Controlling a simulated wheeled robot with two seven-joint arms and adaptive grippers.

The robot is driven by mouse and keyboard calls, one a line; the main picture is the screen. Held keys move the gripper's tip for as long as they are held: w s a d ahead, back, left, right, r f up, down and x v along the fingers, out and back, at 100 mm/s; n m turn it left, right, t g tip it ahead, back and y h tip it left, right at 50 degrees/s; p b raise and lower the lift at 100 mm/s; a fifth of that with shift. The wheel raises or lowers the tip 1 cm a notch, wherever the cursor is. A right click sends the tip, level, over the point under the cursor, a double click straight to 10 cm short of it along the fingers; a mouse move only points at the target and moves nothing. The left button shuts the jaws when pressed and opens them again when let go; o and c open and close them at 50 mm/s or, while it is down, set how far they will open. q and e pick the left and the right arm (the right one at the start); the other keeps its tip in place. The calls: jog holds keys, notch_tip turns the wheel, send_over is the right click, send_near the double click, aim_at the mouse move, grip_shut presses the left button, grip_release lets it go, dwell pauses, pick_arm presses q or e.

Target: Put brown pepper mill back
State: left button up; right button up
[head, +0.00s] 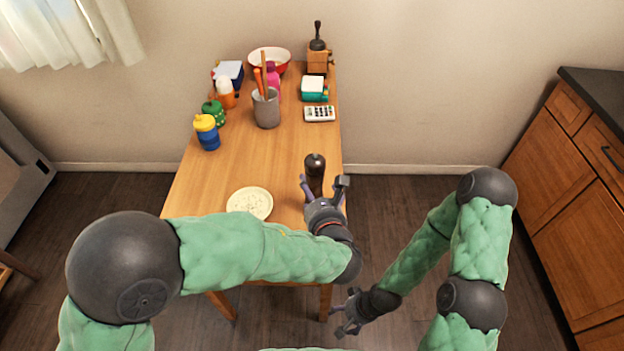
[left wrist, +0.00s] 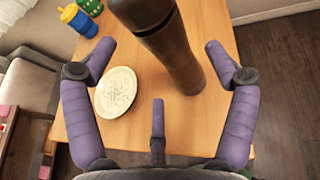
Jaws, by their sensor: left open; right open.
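The dark brown pepper mill (head: 315,170) stands upright near the right edge of the wooden table. It also fills the upper middle of the left wrist view (left wrist: 172,45). My left gripper (head: 322,188) is open just on the near side of the mill, with its fingers spread to either side. In the left wrist view the open fingers (left wrist: 160,65) show apart from the mill. My right gripper (head: 347,313) is open and empty, low beside the table's near right corner.
A pale plate (head: 250,202) lies left of the mill. Toward the back of the table (head: 240,155) stand a grey utensil holder (head: 266,110), a blue-yellow bottle (head: 207,132), a calculator-like item (head: 320,114), a coffee grinder (head: 318,58) and a red-white bowl (head: 268,60). The table's middle is clear.

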pick_arm(q)
jog(key=p+v, duration=0.1)
jog(key=v, duration=0.5)
jog(key=shift+f, duration=0.1)
dwell(0.4)
